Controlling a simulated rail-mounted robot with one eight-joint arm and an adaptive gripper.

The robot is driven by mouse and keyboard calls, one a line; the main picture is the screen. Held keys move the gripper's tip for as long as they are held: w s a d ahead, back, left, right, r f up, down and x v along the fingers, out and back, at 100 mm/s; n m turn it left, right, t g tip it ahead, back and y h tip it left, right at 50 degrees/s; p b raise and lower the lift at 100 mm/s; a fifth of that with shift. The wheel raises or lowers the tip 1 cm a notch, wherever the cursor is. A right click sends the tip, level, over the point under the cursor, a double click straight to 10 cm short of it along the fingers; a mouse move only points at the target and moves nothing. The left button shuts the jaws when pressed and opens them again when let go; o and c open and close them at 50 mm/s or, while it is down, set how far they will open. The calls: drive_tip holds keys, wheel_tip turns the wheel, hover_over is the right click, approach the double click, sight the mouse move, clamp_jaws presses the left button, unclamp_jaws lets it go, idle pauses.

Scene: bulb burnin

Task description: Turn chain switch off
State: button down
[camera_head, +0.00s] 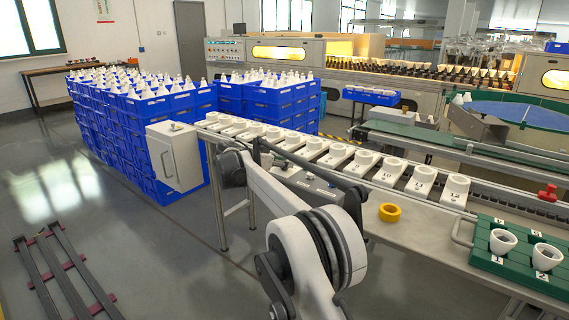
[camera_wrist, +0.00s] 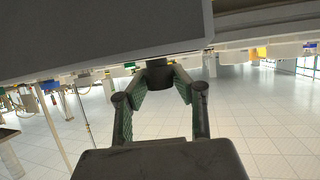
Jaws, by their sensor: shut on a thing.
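My gripper (camera_wrist: 160,92) shows in the wrist view with its two dark, green-padded fingers closed on a dark, rounded knob (camera_wrist: 158,74). The knob sits at the lower edge of a large grey surface (camera_wrist: 90,35) that fills the top of that view. It appears to be the chain switch, but its markings and position cannot be read. In the head view a grey control box (camera_head: 312,186) stands at the near side of the conveyor, partly covered by my arm. My gripper cannot be made out there.
The conveyor carries a row of numbered white holders (camera_head: 421,181). A yellow ring (camera_head: 390,212), a red knob (camera_head: 548,192) and a green tray (camera_head: 483,262) with white cups are at the right. Stacked blue crates (camera_head: 130,132) stand behind left. Dark rails (camera_head: 62,270) lie on the floor.

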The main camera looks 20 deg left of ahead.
drive_tip(key=shift+n+y, duration=0.3)
drive_tip(key=shift+y, duration=0.1)
drive_tip(key=n+t+y+p, duration=0.1)
drive_tip(key=n+y, duration=0.2)
drive_tip(key=shift+d+r+t, duration=0.1)
drive_tip(key=shift+t, duration=0.2)
drive_tip(key=n+y+p, duration=0.1)
drive_tip(key=n+y, duration=0.2)
drive_tip(key=y, duration=0.1)
drive_tip(key=shift+n+y, duration=0.3)
drive_tip(key=shift+n, duration=0.1)
drive_tip(key=shift+n+g+y+p, duration=0.35)
drive_tip(key=shift+n+g+y, duration=0.2)
drive_tip(key=shift+n+y, duration=0.8)
drive_tip(key=shift+n+g+y+p, duration=0.3)
drive_tip(key=shift+n+g+y, duration=0.25)
drive_tip(key=shift+n+y, duration=0.8)
drive_tip(key=shift+n+g+y, duration=0.5)
drive_tip(key=shift+n+y, duration=0.2)
drive_tip(key=shift+y, duration=0.2)
drive_tip(key=c, duration=1.4)
unclamp_jaws()
drive_tip(key=shift+o, duration=0.2)
